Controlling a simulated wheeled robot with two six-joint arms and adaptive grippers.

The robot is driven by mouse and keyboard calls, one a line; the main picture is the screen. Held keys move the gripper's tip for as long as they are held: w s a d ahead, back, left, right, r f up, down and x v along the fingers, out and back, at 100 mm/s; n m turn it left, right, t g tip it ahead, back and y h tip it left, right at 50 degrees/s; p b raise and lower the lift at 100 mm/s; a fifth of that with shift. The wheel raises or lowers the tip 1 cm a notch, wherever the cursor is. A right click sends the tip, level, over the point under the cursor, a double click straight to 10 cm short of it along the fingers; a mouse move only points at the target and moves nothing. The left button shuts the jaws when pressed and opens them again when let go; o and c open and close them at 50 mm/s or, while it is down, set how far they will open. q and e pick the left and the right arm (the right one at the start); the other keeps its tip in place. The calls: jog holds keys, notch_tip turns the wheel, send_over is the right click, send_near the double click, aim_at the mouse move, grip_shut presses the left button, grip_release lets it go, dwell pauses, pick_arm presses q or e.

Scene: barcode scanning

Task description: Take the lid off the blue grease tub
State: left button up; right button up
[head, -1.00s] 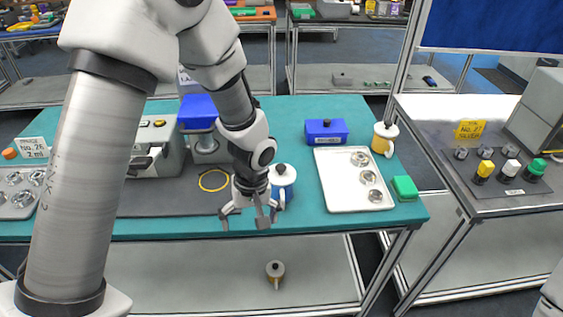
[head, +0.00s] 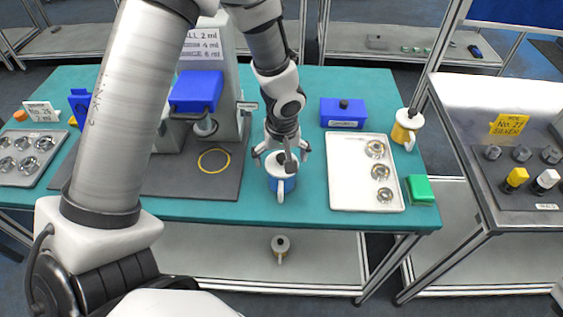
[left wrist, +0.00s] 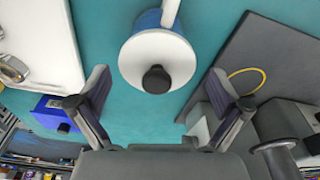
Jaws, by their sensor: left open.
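The blue grease tub (head: 283,186) stands upright on the teal table, with a white lid (head: 274,168) on it. A white handle hangs at its front side. In the left wrist view the white lid (left wrist: 135,58) with its black knob (left wrist: 156,79) faces the camera, and a bit of the blue tub (left wrist: 148,20) shows behind it. My left gripper (head: 283,156) is over the lid, pointing down and open. In the wrist view its fingers (left wrist: 160,88) stand apart on both sides of the knob, with nothing between them held. My right gripper is not in view.
A white tray (head: 345,195) with metal parts lies right of the tub. A blue box (head: 343,115), a yellow tub (head: 405,130) and a green block (head: 420,189) are nearby. A dark mat (head: 215,185) with a yellow ring (head: 214,161) lies to the left.

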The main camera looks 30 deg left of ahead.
pick_arm(q)
jog(key=shift+w+a+f, duration=0.1)
jog(key=shift+w+f, duration=0.35)
jog(key=shift+w, duration=0.3)
jog(key=shift+s+r, duration=0.35)
jog(key=shift+s, duration=0.2)
jog(key=c, duration=0.9)
jog(key=shift+s+r, duration=0.1)
jog(key=shift+s, duration=0.1)
jog(key=c, duration=0.5)
jog(key=shift+w, duration=0.1)
jog(key=shift+c, duration=1.4)
